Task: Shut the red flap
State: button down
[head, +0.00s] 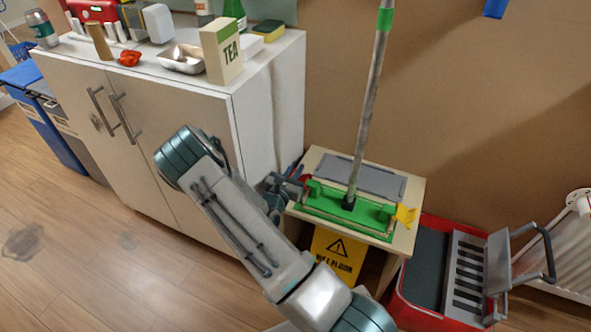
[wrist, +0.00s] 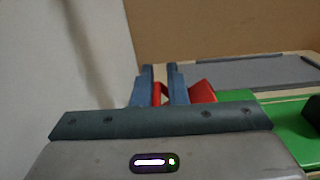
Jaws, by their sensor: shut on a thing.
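The green mop head (head: 345,207) lies on a small wooden table (head: 413,190), with its grey handle (head: 372,95) standing up from the middle. The red flap (wrist: 203,92) is at the mop head's left end, mostly hidden by my gripper in the head view. A yellow flap (head: 405,215) sticks out at the right end. My gripper (head: 294,186) is at the left end. In the wrist view its two blue fingers (wrist: 160,88) are close together with red between them, shut on the red flap. The flap's exact angle is hard to tell.
A white cabinet (head: 190,140) stands close on the left of my gripper, with a tea box (head: 221,52) on top. A grey pad (head: 362,176) lies behind the mop head. A yellow wet-floor sign (head: 338,255) is under the table, and a red bucket (head: 425,308) stands to the right.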

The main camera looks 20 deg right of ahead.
jog(key=shift+f, duration=0.1)
jog(key=n, duration=0.1)
jog(key=f+n+p, duration=0.1)
jog(key=n+p, duration=0.1)
jog(key=shift+w+a+f+n, duration=0.1)
jog(key=shift+a+f+n, duration=0.1)
jog(key=shift+f+n, duration=0.15)
jog(key=shift+d+f+n+p, duration=0.1)
jog(key=shift+f+n+p, duration=0.4)
jog(key=shift+n, duration=0.4)
jog(key=shift+d+f+n+p, duration=0.1)
jog(key=shift+f+n+p, duration=0.35)
jog(key=shift+n, duration=0.4)
jog(key=c, duration=1.6)
grip_release()
jog(key=shift+o, duration=0.2)
jog(key=shift+r, duration=0.1)
